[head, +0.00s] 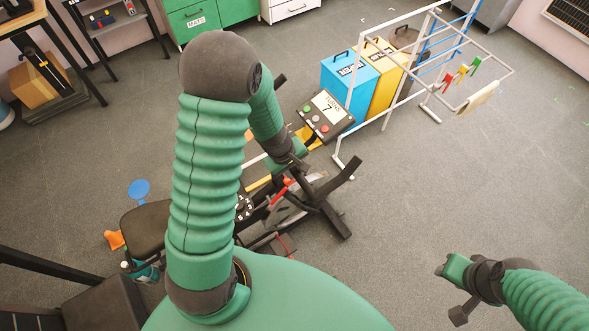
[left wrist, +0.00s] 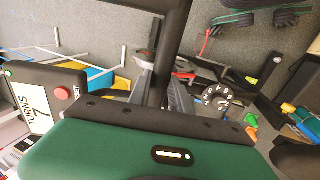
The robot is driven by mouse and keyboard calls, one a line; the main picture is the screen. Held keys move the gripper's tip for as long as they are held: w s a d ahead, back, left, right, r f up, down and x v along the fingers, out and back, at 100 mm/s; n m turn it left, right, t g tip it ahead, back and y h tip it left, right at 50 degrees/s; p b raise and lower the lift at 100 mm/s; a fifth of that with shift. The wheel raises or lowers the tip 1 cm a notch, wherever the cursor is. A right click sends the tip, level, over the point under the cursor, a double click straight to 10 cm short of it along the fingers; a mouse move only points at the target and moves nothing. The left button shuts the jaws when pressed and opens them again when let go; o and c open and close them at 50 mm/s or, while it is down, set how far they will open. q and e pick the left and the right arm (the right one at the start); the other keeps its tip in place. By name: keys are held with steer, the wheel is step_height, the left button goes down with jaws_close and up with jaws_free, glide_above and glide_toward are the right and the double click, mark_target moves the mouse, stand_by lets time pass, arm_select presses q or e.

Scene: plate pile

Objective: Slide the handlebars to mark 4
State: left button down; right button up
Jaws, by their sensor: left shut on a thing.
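The handlebars belong to a dark exercise bike and are mostly hidden by my left arm in the head view. My left gripper (head: 297,164) is low beside the bike's console. In the left wrist view a dark bar of the handlebars (left wrist: 164,62) runs up from between the fingers, and the gripper is shut on it. A dark dial with white numbers (left wrist: 215,98) shows right of the bar; it is partly hidden in the head view (head: 244,208). I cannot read which mark the handlebars stand at. My right gripper (head: 450,288) is away from the bike at lower right, its jaws unclear.
The console (head: 326,115) reads TURNS 7. The bike's seat (head: 147,229) is at left. Blue (head: 343,82) and yellow (head: 382,75) boxes and a white rack (head: 387,110) stand beyond. Floor at right is clear.

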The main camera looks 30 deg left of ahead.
arm_select(q)
step_height(320, 180, up, 10)
steer(key=p, duration=0.7)
steer(key=shift+w+a+r, duration=0.2)
steer(key=shift+w+a, duration=0.05)
steer(key=c, duration=1.5)
jaws_free()
steer(key=o, duration=0.3)
steer(key=shift+s+d, duration=0.1)
steer(key=shift+f, duration=0.1)
steer(key=p+v, duration=0.3)
steer(key=v, duration=1.3)
steer(key=shift+r+p, duration=0.4)
